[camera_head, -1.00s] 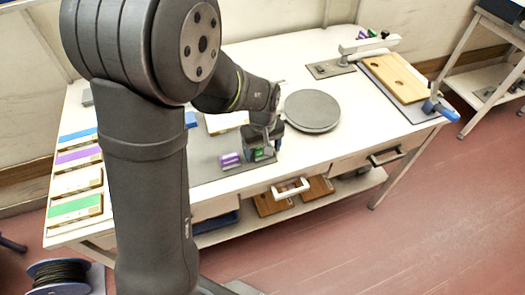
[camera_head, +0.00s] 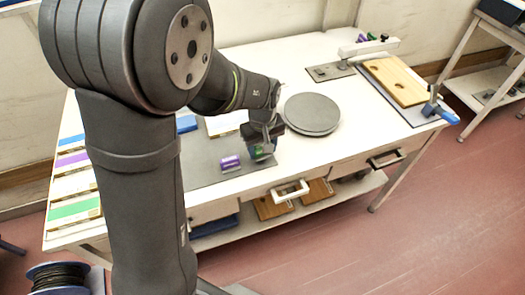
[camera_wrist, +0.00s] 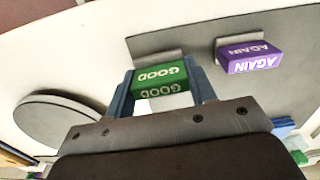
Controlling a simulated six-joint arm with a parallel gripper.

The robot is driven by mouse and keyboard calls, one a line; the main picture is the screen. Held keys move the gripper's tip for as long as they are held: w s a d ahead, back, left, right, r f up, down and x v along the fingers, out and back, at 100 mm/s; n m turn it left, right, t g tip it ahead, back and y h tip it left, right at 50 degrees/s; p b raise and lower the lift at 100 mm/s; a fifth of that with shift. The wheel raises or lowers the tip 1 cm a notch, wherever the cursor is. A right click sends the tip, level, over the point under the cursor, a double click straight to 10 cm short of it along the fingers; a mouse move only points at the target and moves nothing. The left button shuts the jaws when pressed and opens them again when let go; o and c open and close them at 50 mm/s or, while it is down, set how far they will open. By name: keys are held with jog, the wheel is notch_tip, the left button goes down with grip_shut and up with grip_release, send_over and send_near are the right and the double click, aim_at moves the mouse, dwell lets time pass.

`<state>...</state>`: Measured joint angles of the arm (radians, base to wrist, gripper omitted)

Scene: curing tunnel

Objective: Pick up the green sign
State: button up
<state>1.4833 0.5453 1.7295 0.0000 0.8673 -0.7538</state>
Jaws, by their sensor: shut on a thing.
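The green sign (camera_wrist: 160,80), a small block lettered GOOD, sits between the two blue fingers of my gripper (camera_wrist: 160,92) in the wrist view. The fingers are shut on its two ends. In the head view my gripper (camera_head: 262,149) is over the right part of the grey mat (camera_head: 205,170), and the sign is mostly hidden by the fingers. I cannot tell how far the sign is above the mat.
A purple sign (camera_wrist: 252,57) lettered AGAIN stands beside the green one; it also shows in the head view (camera_head: 230,163). A round grey plate (camera_head: 312,113) lies to the right of my gripper. Flat coloured boxes (camera_head: 75,208) line the table's left side. The table's front middle is clear.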

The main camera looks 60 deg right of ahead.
notch_tip(320, 180, up, 2)
jog(key=shift+r, duration=0.1)
jog(key=s+a+r, duration=0.5)
jog(key=s+r, duration=0.2)
jog(key=s, duration=0.3)
jog(key=n, duration=3.5)
send_over(236, 142)
notch_tip(236, 142, down, 7)
jog(key=shift+s+a+r, duration=0.1)
jog(key=shift+f, duration=2.1)
